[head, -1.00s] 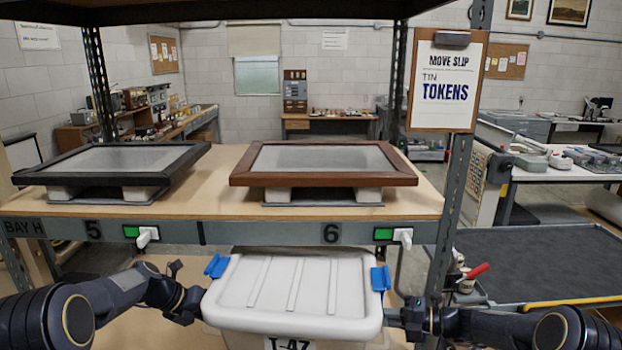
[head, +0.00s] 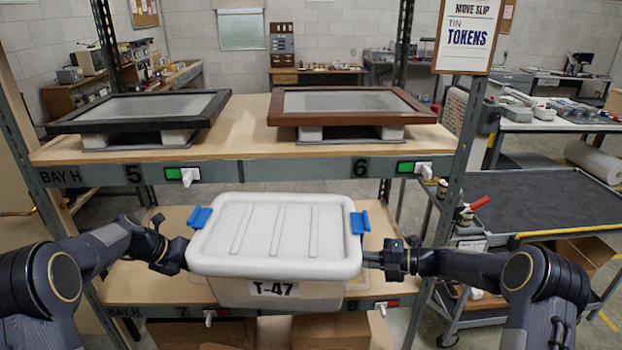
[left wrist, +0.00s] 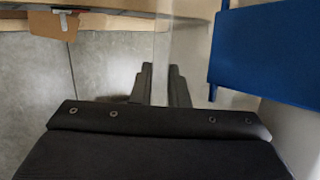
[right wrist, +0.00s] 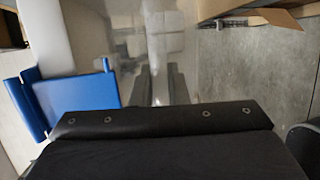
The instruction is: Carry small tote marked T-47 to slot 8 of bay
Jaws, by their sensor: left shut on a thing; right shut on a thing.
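The small tote T-47 (head: 275,240) is a clear-white box with a white lid, blue side latches and a T-47 label on its front. It hangs level in front of the lower shelf (head: 135,280) of bay H. My left gripper (head: 184,252) is shut on its left side and my right gripper (head: 374,259) on its right side, both below the latches. The wrist views show the left fingers (left wrist: 160,86) and right fingers (right wrist: 157,86) against the tote wall. The lower shelf edge shows a 7 at left; the tote hides much of the shelf's middle.
The upper shelf (head: 245,125) holds a black frame (head: 145,107) at 5 and a brown frame (head: 345,105) at 6. Cardboard boxes (head: 330,332) stand under the lower shelf. A dark-topped cart (head: 550,205) is close right of the bay's right post (head: 450,165).

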